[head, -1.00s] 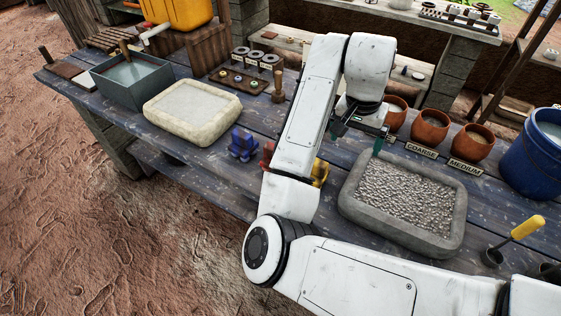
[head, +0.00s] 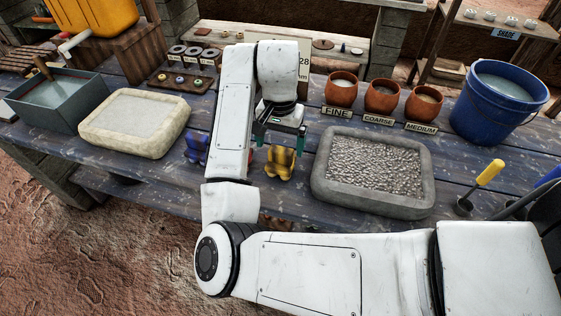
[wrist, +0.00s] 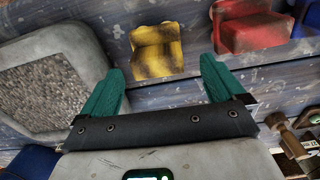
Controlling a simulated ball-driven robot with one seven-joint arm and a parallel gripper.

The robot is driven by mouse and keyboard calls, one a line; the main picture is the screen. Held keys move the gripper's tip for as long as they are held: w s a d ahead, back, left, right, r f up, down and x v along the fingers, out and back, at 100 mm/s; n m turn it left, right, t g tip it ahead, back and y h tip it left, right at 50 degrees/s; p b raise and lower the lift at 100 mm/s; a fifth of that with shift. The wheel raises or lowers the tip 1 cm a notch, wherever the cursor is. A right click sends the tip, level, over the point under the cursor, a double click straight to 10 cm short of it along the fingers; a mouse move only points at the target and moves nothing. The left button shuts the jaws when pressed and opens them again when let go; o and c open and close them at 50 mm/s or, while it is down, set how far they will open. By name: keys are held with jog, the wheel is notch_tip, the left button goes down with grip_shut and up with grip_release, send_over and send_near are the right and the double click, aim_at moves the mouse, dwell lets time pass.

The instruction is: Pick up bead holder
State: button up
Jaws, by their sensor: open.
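Small chair-shaped pieces stand in a row on the blue plank table; no label shows which is the bead holder. The yellow, dark-smudged piece (head: 279,163) is just below my gripper (head: 279,141) in the head view. The blue piece (head: 196,149) is left of my arm; the red one is hidden there. In the wrist view, the yellow piece (wrist: 157,50) lies beyond and between the teal fingertips of my gripper (wrist: 160,72), apart from them. The red piece (wrist: 247,28) and blue piece (wrist: 306,18) are to its right. My gripper is open and empty.
A grey stone tray of gravel (head: 428,185) is close on the right. A pale stone basin (head: 135,143) is left, and a dark wooden rack (head: 180,80) of small rings behind it. Clay pots (head: 382,97) and a blue bucket (head: 497,105) stand at back right.

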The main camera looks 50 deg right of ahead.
aim_at(281, 150)
jog(key=f, duration=0.4)
jog(key=shift+s, duration=0.2)
jog(key=shift+c, duration=0.2)
jog(key=shift+r, duration=0.1)
jog(key=c, duration=1.1)
jog(key=shift+c, duration=0.2)
